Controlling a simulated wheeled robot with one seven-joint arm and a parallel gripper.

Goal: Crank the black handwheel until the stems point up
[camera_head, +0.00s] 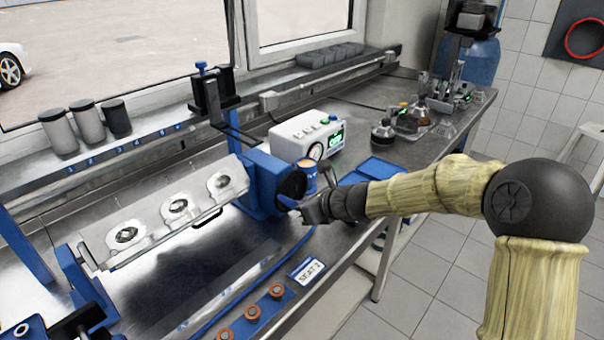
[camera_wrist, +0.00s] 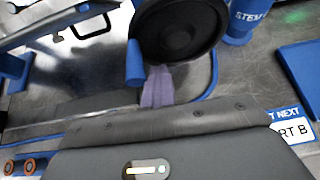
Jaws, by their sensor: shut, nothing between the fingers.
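The black handwheel (camera_head: 292,184) sits on the right end of the blue stand (camera_head: 262,172). In the wrist view the handwheel (camera_wrist: 182,28) fills the top, with its blue crank knob (camera_wrist: 135,63) at its lower left. The pale cylinder head (camera_head: 165,210) is mounted left of the stand, tilted, with three round chambers facing obliquely up and towards me. No stems can be made out. My gripper (camera_head: 302,204) is shut and empty at the wheel's lower edge. In the wrist view its fingertips (camera_wrist: 158,76) are just right of the knob; contact cannot be told.
A blue cup (camera_head: 307,169) stands close by the wheel. A white device (camera_head: 306,138) with a green display is behind it, and blue trays (camera_head: 374,169) lie to the right. A blue strip with copper-coloured parts (camera_head: 251,312) runs along the bench front.

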